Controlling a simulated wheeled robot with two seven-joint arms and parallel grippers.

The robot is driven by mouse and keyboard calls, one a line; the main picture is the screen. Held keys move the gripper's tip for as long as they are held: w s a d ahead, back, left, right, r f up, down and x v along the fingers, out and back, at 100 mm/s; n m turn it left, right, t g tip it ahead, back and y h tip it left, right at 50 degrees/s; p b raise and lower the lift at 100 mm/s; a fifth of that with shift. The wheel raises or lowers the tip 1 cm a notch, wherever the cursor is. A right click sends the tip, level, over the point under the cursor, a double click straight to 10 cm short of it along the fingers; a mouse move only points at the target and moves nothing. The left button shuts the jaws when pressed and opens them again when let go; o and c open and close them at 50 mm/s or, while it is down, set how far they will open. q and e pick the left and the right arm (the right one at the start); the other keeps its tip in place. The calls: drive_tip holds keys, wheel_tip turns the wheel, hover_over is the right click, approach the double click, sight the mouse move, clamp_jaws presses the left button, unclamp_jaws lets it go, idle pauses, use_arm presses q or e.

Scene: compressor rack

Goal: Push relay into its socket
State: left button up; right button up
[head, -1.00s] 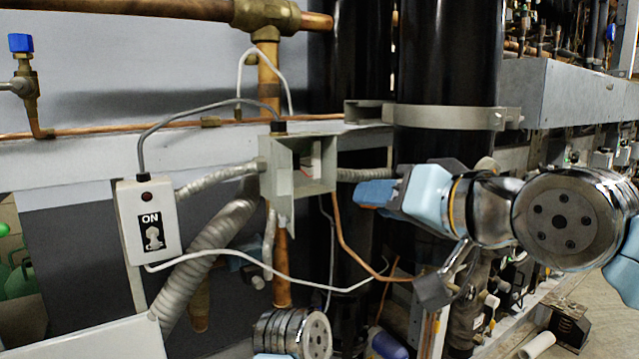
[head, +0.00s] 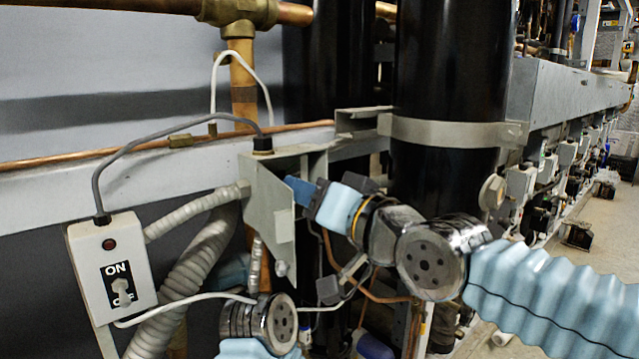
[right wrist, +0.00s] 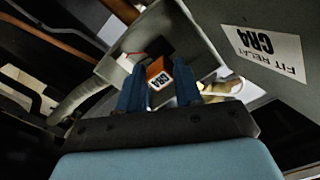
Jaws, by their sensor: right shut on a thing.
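In the right wrist view my right gripper (right wrist: 160,90) has its blue fingers shut on a small orange relay (right wrist: 157,70) with a white label reading CR4. The relay is between the fingertips, at the mouth of an open grey metal box (right wrist: 205,35). In the head view the right gripper (head: 300,188) reaches this box (head: 268,215) from the right; its fingertips are at the opening, and the relay is hidden there. The socket inside is not clearly visible. My left wrist is low in the head view, with its fingers hidden.
A label (right wrist: 262,50) reading FIT RELAY CR4 is on the box's panel. A switch box (head: 110,265) marked ON hangs at left, with grey conduits (head: 195,212) and a white cable nearby. A black cylinder (head: 450,70) stands close behind my right gripper.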

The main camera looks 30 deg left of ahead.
drive_tip(key=shift+w+a, duration=0.1)
drive_tip(key=shift+a, duration=0.1)
drive_tip(key=shift+f, duration=0.1)
idle(0.4)
idle(0.4)
drive_tip(key=shift+w+a, duration=0.1)
drive_tip(key=shift+a, duration=0.3)
drive_tip(key=shift+p+x, duration=0.45)
drive_tip(key=shift+x, duration=0.65)
idle(1.1)
drive_tip(key=o, duration=1.5)
